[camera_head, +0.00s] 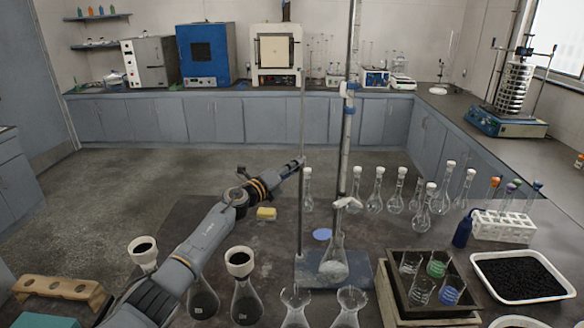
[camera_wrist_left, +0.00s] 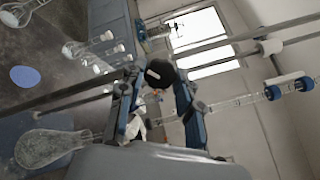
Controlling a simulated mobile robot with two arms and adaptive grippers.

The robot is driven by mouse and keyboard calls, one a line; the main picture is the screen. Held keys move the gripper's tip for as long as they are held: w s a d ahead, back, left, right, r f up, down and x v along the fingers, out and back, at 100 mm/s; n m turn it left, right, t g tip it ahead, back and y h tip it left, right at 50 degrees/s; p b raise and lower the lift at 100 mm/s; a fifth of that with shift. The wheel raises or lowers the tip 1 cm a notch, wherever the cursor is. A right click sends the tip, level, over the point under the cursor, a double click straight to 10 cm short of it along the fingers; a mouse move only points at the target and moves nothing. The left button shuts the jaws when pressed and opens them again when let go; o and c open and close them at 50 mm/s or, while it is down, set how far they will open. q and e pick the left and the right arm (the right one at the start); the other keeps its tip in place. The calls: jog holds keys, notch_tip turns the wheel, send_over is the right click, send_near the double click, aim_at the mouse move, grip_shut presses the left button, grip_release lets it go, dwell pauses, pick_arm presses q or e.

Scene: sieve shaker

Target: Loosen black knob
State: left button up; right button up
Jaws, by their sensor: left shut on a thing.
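A round black knob (camera_wrist_left: 160,73) sits between the two fingertips in the left wrist view. My left gripper (camera_wrist_left: 158,78) is shut on it, with one finger on either side. In the head view my left gripper (camera_head: 298,163) is small and reaches the thin upright rod (camera_head: 303,115) of the lab stand; the knob cannot be made out there. The stand's blue-grey base (camera_head: 310,272) rests on the dark table, with a glass flask (camera_head: 334,262) on it. A sieve shaker (camera_head: 512,95) stands on the far right counter. My right gripper is not in view.
Several white-capped flasks (camera_head: 375,190) stand right of the stand. A yellow sponge (camera_head: 266,214) lies under my left arm, near flasks with white funnels (camera_head: 240,261). A tray of black granules (camera_head: 477,270) and a vial rack (camera_head: 505,228) are at the right.

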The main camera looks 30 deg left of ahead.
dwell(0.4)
pick_arm(q)
jog(key=o, duration=1.1)
jog(key=shift+a, duration=0.1)
jog(key=shift+o, duration=0.2)
jog(key=v, duration=1.2)
jog(key=shift+f, duration=0.1)
